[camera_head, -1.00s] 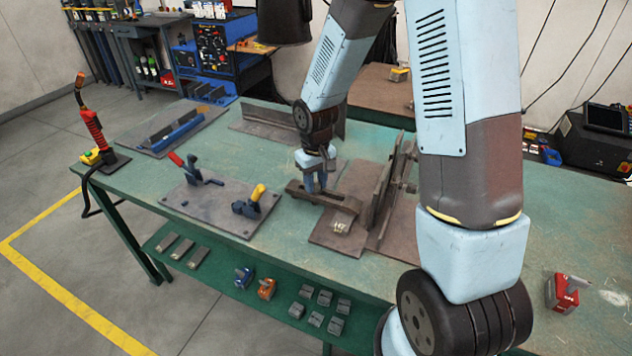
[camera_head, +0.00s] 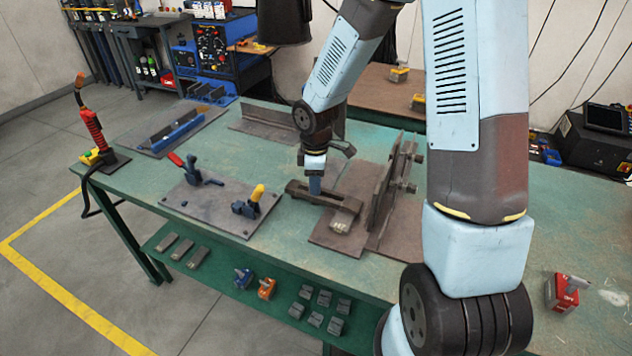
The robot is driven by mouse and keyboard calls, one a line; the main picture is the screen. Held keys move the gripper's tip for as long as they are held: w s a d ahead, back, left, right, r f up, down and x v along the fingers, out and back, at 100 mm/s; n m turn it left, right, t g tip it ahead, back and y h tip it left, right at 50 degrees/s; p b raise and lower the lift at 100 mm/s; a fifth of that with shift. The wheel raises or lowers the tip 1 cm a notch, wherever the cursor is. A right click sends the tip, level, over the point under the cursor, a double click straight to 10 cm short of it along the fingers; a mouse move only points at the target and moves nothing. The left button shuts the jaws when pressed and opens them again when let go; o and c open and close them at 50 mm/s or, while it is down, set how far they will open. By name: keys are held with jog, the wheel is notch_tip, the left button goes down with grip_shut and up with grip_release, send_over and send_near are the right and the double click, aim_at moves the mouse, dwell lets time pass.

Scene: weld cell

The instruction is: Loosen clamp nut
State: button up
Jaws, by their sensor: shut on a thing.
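My gripper (camera_head: 315,184) points straight down at the dark strap clamp (camera_head: 340,203) on the green table. Its fingers are shut at the clamp's left part, where the clamp nut sits; the nut itself is hidden between them. The clamp lies over the edge of a brown steel plate (camera_head: 325,236). A small light metal block (camera_head: 341,223) is by the clamp's right end. An upright plate (camera_head: 384,195) stands just right of the clamp, with bolt-like parts on its right side.
A fixture plate (camera_head: 222,212) with a red-handled toggle clamp (camera_head: 181,162) and a yellow-tipped clamp (camera_head: 250,203) lies left of my gripper. An angle piece (camera_head: 280,125) stands behind. A welding torch (camera_head: 92,128) stands at the left corner. A red magnet block (camera_head: 564,293) sits at right.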

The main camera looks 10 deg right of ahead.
jog(key=n, duration=0.5)
jog(key=shift+n, duration=0.3)
jog(key=n, duration=0.4)
jog(key=shift+n, duration=0.7)
jog(key=o, duration=1.1)
jog(key=shift+c, duration=0.2)
notch_tip(320, 180, up, 14)
jog(key=shift+f, duration=0.2)
